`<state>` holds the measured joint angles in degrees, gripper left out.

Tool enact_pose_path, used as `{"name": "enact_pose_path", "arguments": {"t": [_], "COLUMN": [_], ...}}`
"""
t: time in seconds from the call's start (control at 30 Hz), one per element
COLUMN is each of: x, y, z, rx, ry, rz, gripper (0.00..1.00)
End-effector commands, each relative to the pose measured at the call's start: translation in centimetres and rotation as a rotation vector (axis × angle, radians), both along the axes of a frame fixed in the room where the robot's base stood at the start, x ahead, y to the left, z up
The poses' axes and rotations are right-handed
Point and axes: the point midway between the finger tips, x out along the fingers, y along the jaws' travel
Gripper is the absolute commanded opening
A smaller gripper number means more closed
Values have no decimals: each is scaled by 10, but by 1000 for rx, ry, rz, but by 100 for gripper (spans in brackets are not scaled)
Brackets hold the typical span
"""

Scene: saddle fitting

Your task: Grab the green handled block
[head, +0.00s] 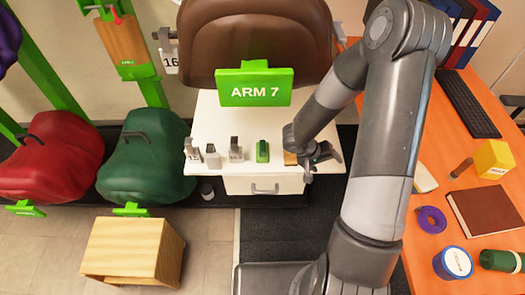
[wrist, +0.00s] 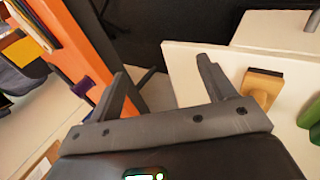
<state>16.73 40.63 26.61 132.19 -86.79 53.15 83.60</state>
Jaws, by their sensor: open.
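The green handled block (head: 262,151) stands on the white cabinet top, between a grey-white block and a tan block. In the wrist view a green piece (wrist: 312,118), cut off by the right edge, looks like this block. My gripper (head: 322,158) is open and empty at the cabinet's right front edge, to the right of the green block and apart from it. In the wrist view the spread fingers of my gripper (wrist: 162,76) have nothing between them.
A tan block (head: 290,158) stands between my gripper and the green block; it also shows in the wrist view (wrist: 262,86). Several grey-white blocks (head: 213,156) stand to the left. An orange desk (head: 425,260) with small items is on the right. The green ARM 7 sign (head: 255,87) is behind.

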Motion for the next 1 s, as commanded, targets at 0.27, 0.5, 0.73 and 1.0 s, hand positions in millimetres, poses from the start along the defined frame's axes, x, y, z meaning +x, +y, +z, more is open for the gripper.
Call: {"name": "enact_pose_path", "arguments": {"t": [0.27, 0.5, 0.73, 1.0], "x": [56, 92, 106, 123], "y": [123, 199, 210, 210], "z": [-54, -39, -48, -79], "rx": [341, 582, 620, 617], "ry": [-212, -375, -401, -399], "rz": [119, 136, 135, 136], "gripper": [75, 75, 75, 75]}}
